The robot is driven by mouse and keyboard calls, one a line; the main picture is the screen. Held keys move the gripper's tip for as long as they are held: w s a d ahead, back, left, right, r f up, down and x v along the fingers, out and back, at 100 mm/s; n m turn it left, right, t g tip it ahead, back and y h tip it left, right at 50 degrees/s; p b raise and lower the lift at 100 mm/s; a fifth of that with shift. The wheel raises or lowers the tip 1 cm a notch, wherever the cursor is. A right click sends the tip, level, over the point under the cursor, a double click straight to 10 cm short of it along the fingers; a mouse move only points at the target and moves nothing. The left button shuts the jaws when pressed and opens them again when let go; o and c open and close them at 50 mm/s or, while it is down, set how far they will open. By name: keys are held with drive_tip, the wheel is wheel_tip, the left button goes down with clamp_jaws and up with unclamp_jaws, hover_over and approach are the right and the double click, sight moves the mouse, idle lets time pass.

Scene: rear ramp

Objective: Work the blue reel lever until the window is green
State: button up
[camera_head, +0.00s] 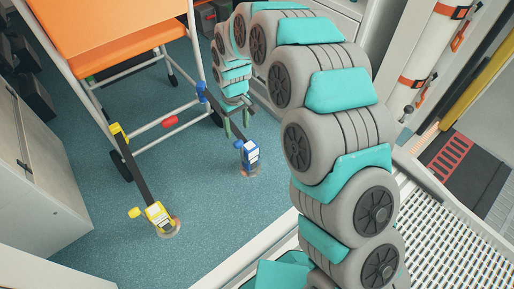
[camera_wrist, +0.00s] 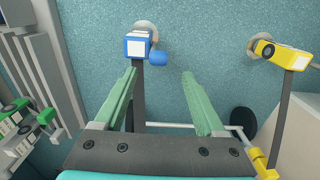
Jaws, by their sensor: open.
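The blue reel (camera_head: 250,155) sits on a round floor mount at the lower end of a dark strap. It also shows in the wrist view (camera_wrist: 137,45), near the top centre, with a pale square face. I cannot make out a green window on it. Its blue lever (camera_wrist: 158,58) sticks out to the right there as a short rounded handle. My gripper (camera_wrist: 160,74) is open, with its green fingers pointing towards the reel. The lever lies ahead of the gap between the fingertips, apart from them as far as I can tell. In the head view my gripper (camera_head: 237,122) is just above the reel.
A yellow reel (camera_head: 157,213) with its own strap stands left of the blue one. A pale cabinet (camera_head: 35,170) is at left. Blue-green floor (camera_head: 205,185) is clear between the reels.

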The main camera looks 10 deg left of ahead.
sight(238, 142)
drive_tip(key=shift+w+f, duration=0.2)
drive_tip(key=shift+f, duration=0.6)
wheel_tip(238, 142, down, 8)
drive_tip(key=shift+r+b, duration=0.2)
drive_tip(key=shift+b, duration=0.4)
clamp_jaws()
idle(0.6)
